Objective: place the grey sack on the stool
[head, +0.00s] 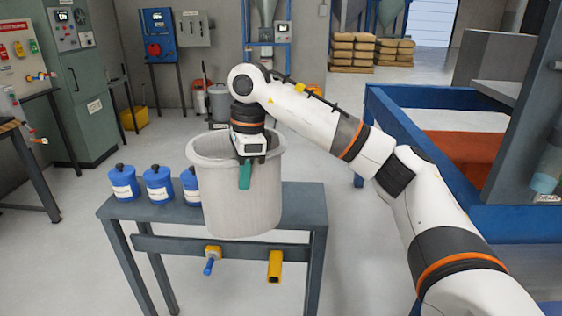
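A pale grey, open-topped, bucket-shaped container (238,212) is in the middle of the head view, and I take it for the grey sack. It is upright, and its bottom overlaps the front edge of a blue-grey bench (302,205). My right gripper (244,178) is at its near rim, pointing down. One green finger lies against its outer wall. The other finger is hidden, apparently inside the rim, so the gripper seems shut on the wall. I cannot make out a separate stool. My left gripper is not in view.
Several blue canisters (158,184) stand on the bench to the left, one partly hidden by the container. A blue-framed structure (397,118) is to the right. Grey cabinets (80,80) stand at the left. Open grey floor (325,160) lies beyond the bench.

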